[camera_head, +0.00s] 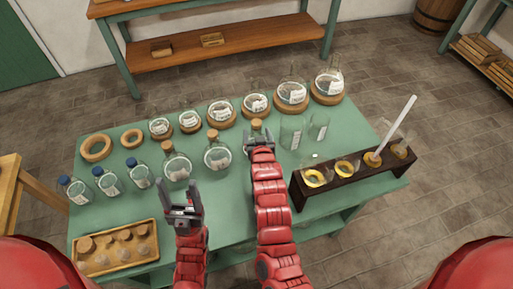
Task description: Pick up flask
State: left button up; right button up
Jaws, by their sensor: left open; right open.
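Several round clear flasks with white labels sit on cork rings along the back of the green table (235,200); the two largest are the right-hand flask (329,82) and the one beside it (292,92). Two cork-stoppered glass vessels (176,166) (217,158) stand mid-table. A third cork (257,124) shows just behind my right gripper (260,136), which hides most of what is below it. The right gripper is open and I cannot tell whether it touches that vessel. My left gripper (180,190) is open and empty, in front of the left cork-stoppered vessel.
Three blue-capped bottles (107,183) stand at left, near two empty cork rings (95,148). A wooden tray (115,267) of corks lies front left. Two clear beakers (292,132) stand right of centre. A dark rack (345,178) with glassware and a white rod fills the right.

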jog(key=shift+b+x, duration=0.3)
jog(key=shift+x, duration=0.85)
jog(key=shift+s, duration=0.15)
jog(key=shift+c, duration=1)
grip_shut()
